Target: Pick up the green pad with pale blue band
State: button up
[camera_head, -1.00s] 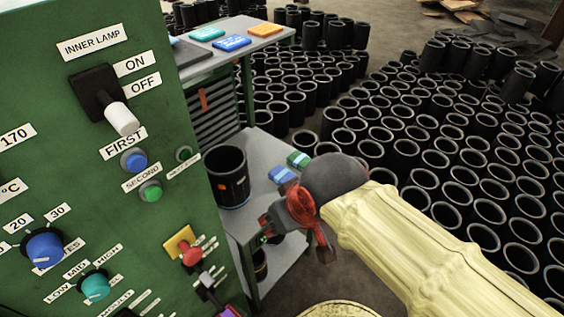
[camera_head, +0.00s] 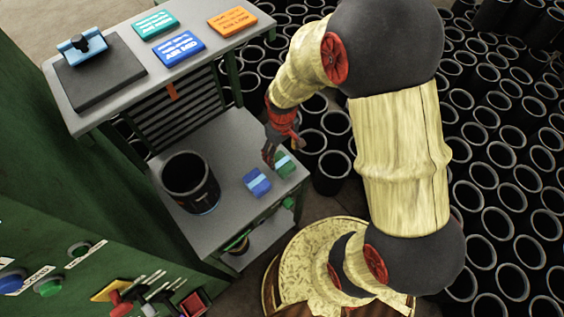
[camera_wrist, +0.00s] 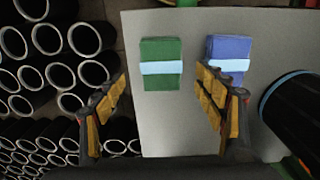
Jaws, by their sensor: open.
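The green pad with pale blue band (camera_wrist: 161,80) lies flat on the grey lower shelf, near its edge. In the head view the green pad (camera_head: 285,163) is at the shelf's right end, with my gripper (camera_head: 281,158) at it and partly in front. In the wrist view my gripper (camera_wrist: 163,115) is open and empty. Its fingers point towards the green pad, with the left finger left of the pad and the right finger between the green pad and the blue pad. No contact with the pad shows.
A blue pad with pale band (camera_head: 257,182) lies beside the green one. A black cylinder (camera_head: 190,182) stands on the grey shelf (camera_head: 225,150). An upper table (camera_head: 110,90) holds coloured plates and a dark block. Black sleeves (camera_head: 490,150) crowd the floor to the right.

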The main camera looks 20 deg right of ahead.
aim_at(282, 162)
notch_tip(282, 162, down, 7)
jog(key=shift+a+r+b, duration=0.1)
jog(key=shift+b, duration=0.9)
jog(key=shift+r, duration=0.1)
jog(key=shift+c, duration=0.6)
jog(key=c, duration=1.1)
